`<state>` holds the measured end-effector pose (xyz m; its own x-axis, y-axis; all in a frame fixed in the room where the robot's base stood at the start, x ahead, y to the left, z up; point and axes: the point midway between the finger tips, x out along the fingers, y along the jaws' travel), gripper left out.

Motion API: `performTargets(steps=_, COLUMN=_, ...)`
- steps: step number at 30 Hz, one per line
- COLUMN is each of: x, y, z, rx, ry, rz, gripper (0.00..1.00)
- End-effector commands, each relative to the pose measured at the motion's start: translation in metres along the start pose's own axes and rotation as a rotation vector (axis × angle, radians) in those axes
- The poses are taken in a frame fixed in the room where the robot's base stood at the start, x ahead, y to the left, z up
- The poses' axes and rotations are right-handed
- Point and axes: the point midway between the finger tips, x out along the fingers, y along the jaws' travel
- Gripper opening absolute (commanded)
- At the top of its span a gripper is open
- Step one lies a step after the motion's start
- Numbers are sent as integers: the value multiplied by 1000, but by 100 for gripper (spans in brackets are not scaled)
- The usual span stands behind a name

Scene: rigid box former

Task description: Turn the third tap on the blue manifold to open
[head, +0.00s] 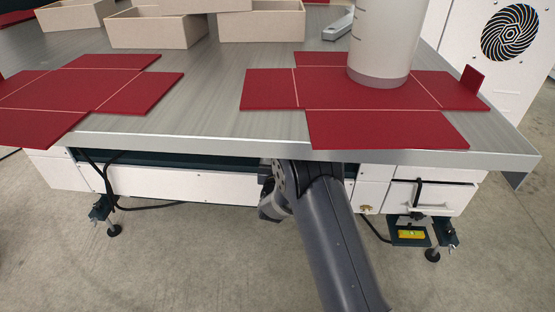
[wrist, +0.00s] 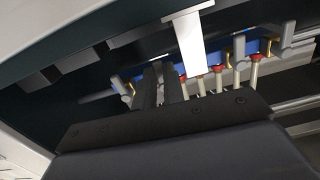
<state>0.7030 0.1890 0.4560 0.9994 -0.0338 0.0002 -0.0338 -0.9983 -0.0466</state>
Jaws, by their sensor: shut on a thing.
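The blue manifold (wrist: 262,46) shows in the wrist view, running across the dark space under the table. Grey tap handles (wrist: 239,50) and several pale pipes with red collars show along its right part. My gripper (wrist: 160,76) is at the manifold's left part in the wrist view. Its dark fingers are shut on a grey tap handle, which is mostly hidden between them. I cannot tell that tap's place in the row or how far it is turned. In the head view my arm reaches under the table's front edge, and the gripper and manifold are hidden.
A white bracket (wrist: 189,42) hangs close to the right of my fingers. The table (head: 215,110) overhangs the work space. Red box blanks (head: 385,128) and beige boxes (head: 157,28) lie on top. A white drawer (head: 432,197) is at right; the floor in front is clear.

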Motion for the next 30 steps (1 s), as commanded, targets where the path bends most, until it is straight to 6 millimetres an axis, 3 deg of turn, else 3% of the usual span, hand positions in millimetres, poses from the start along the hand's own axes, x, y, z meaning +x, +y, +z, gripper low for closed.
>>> performTargets(steps=20, x=-1, y=2, z=1, rx=-64, ry=-3, rz=0, gripper=0)
performTargets(steps=21, x=-1, y=1, z=1, rx=-64, ry=-3, rz=0, gripper=12)
performTargets(steps=28, x=0, y=1, z=1, rx=-63, ry=-2, rz=0, gripper=30)
performTargets(steps=30, x=0, y=1, z=0, rx=-62, ry=-1, rz=0, gripper=32)
